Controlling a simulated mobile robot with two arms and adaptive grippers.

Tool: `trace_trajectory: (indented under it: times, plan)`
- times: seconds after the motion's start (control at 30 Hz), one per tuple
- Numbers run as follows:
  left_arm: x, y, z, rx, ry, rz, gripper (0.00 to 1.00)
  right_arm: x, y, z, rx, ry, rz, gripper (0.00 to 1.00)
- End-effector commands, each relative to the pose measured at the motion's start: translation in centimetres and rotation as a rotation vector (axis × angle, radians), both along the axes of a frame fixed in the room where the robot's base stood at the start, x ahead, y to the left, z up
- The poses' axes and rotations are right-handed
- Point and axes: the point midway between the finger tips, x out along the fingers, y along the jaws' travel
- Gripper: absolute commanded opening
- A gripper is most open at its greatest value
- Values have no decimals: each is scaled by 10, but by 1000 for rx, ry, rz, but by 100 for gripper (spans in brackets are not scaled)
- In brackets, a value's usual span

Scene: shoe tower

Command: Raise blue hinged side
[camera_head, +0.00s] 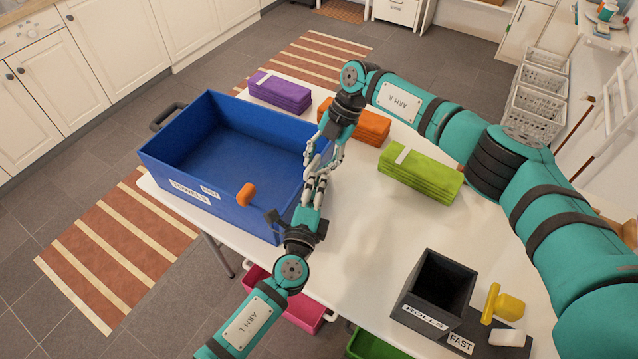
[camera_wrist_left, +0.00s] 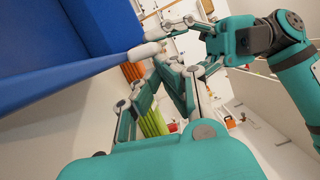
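The blue box (camera_head: 190,178), labelled TOWELS and FAST, stands on the left of the white table. Its inside looks empty. Its right-hand side is partly hidden behind my grippers, so I cannot tell its exact angle. Blue panels of the box (camera_wrist_left: 35,45) fill the upper left of the left wrist view. My left gripper (camera_head: 316,178) is beside the box's right end; its fingers look close together, but their gap is unclear. My right gripper (camera_head: 322,158) is just above it, its fingers spread apart at the box's right edge. Contact with the box is unclear.
An orange knob (camera_head: 246,195) is at the box's front side. Purple (camera_head: 280,92), orange (camera_head: 366,124) and green (camera_head: 420,174) towel stacks lie behind and right. A dark ROLLS bin (camera_head: 436,287) and a yellow object (camera_head: 503,304) stand front right. The table middle is clear.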

Motion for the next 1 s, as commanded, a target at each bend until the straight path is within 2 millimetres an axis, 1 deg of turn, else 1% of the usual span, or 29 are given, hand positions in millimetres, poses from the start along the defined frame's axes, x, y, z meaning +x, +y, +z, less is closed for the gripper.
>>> trace_trajectory:
  times: [0.03, 0.37, 0.47, 0.57, 0.8, 1.0]
  plan:
    - [4, 7, 2, 1, -5, 17, 0, -1, -4, -2, -8, 7, 1, 37]
    - [4, 7, 2, 1, -6, 16, 0, -1, -4, -1, -8, 6, -1, 37]
    - [4, 6, 2, 1, -6, 16, 0, 1, -6, 3, -8, 5, -2, 37]
    - [4, 6, 2, 1, -6, 16, 0, 4, -10, 13, -8, 4, -3, 37]
    - [3, 5, 1, 0, -4, 13, 0, 12, -24, 47, -5, 2, -2, 37]
    - [2, 3, 1, 0, -2, 9, 0, 16, -31, 66, -4, 3, -1, 37]
